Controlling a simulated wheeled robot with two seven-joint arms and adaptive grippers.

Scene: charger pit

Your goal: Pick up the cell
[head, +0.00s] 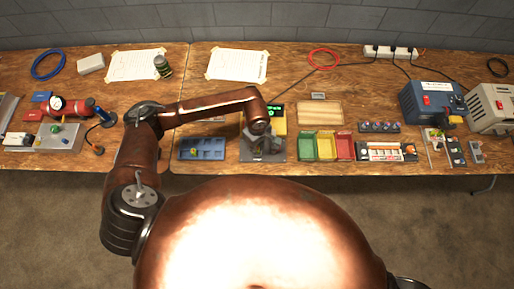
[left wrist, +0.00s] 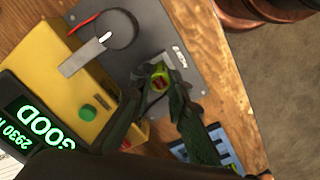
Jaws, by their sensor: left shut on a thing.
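In the left wrist view the cell (left wrist: 160,76), green-yellow with a reddish end, sits between the fingers of my left gripper (left wrist: 165,83), which is shut on it. The gripper is over the dark grey plate (left wrist: 163,30) of the yellow tester (left wrist: 82,75). The tester's display (left wrist: 35,125) reads "GOOD" and a number starting 2930. In the head view my left gripper (head: 265,146) is over the same plate, and the cell cannot be made out there. My right gripper is not in view.
A blue tray (head: 202,149) with pockets lies left of the tester, with a small yellowish thing in it. Green, yellow and red bins (head: 326,146) stand to the right. A tester arm with a black round part (left wrist: 108,30) is near the gripper.

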